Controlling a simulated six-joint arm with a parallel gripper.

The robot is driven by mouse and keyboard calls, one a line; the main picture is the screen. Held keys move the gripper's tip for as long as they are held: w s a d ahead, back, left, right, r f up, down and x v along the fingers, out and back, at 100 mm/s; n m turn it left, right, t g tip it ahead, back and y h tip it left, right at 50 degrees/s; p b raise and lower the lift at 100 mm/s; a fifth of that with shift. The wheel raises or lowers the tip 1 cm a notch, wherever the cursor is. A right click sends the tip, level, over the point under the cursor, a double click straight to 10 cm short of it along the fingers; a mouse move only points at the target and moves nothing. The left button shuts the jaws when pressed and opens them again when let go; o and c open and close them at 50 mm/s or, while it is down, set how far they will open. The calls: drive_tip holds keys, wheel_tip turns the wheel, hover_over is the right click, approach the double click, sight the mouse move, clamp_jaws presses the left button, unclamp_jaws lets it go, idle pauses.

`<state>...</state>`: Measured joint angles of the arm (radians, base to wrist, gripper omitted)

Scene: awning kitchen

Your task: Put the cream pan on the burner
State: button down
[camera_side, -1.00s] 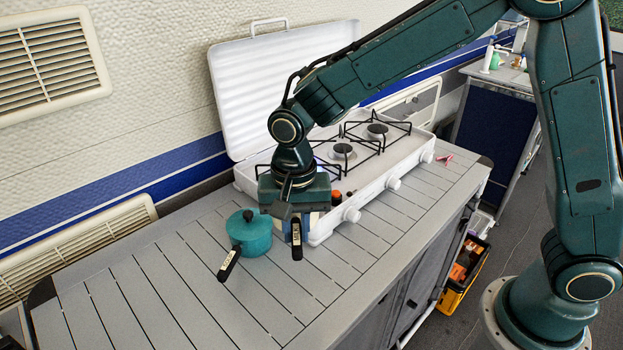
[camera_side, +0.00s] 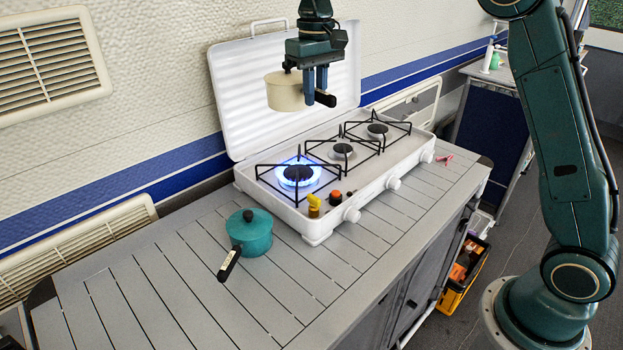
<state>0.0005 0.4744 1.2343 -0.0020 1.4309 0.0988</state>
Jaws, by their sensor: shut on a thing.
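The cream pan (camera_side: 283,92) hangs in the air above the stove, in front of the raised white lid. My gripper (camera_side: 315,92) points down and is shut on the pan's dark handle (camera_side: 324,98), which sticks out to the right. The pan looks about level. The left burner (camera_side: 298,175) is lit with a blue flame ring under a black wire grate. The pan is well above this burner and apart from it.
A teal lidded pan (camera_side: 250,232) stands on the slatted grey counter (camera_side: 170,290), left of the white stove (camera_side: 325,228). Two more burners, the middle one (camera_side: 342,151) and the right one (camera_side: 377,130), show no flame.

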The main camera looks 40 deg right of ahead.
drive_tip(key=shift+n, duration=0.6)
drive_tip(key=d+r, duration=0.3)
drive_tip(key=shift+w+d, duration=0.1)
drive_tip(key=shift+d, duration=0.15)
drive_tip(key=shift+f, duration=0.15)
wheel_tip(320, 180, down, 16)
drive_tip(key=shift+r, duration=0.2)
drive_tip(key=shift+f, duration=0.1)
drive_tip(key=shift+f, duration=2.05)
drive_tip(key=shift+f, duration=0.1)
drive_tip(key=c, duration=1.4)
unclamp_jaws()
drive_tip(key=shift+o, duration=0.2)
